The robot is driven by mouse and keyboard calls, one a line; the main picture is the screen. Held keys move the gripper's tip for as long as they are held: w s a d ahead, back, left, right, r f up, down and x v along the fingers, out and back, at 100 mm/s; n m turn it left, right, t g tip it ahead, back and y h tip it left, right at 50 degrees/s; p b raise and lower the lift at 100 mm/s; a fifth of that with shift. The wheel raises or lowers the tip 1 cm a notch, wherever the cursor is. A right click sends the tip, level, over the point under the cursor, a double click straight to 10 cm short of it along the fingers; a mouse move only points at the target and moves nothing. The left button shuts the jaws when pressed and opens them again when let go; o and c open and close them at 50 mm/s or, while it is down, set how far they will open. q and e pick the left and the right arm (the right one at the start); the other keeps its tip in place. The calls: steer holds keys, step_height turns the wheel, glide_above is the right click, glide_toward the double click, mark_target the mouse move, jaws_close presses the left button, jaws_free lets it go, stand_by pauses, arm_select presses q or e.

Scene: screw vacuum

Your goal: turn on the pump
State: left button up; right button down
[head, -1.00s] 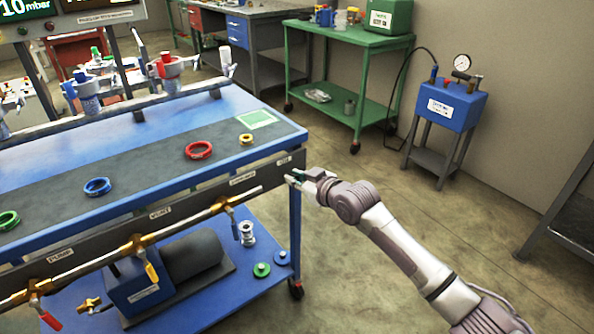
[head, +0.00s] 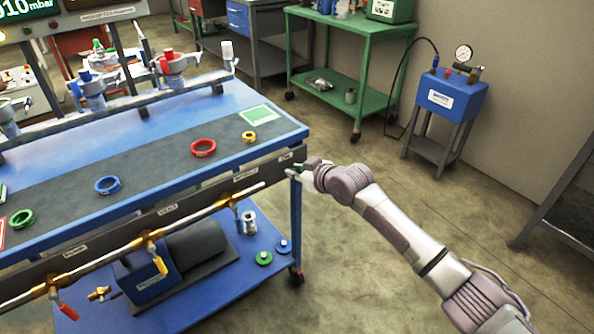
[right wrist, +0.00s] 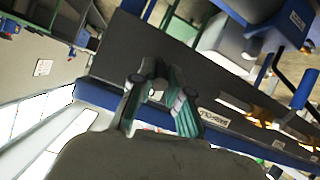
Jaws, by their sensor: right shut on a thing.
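The pump (head: 150,280), a blue box with a dark cylindrical motor (head: 193,252), sits on the lower shelf of the blue bench (head: 225,100). My right gripper (head: 303,170) is at the right end of the bench's dark front panel, by a small label (head: 285,156). In the right wrist view my gripper (right wrist: 158,92) has greenish fingers close around a small pale part, with the dark panel behind. It is shut on that part; I cannot tell exactly what the part is. My left gripper is not in view.
A brass-fitted pipe (head: 150,238) with red and yellow valve handles runs along the bench front. Coloured rings, such as a red one (head: 203,147), lie on the bench top. A blue box with a gauge (head: 448,98) stands at the back right. The floor (head: 370,170) between is clear.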

steer(key=c, duration=1.1)
jaws_free()
steer(key=shift+c, duration=0.2)
steer(key=v, duration=1.2)
steer(key=shift+f, duration=0.1)
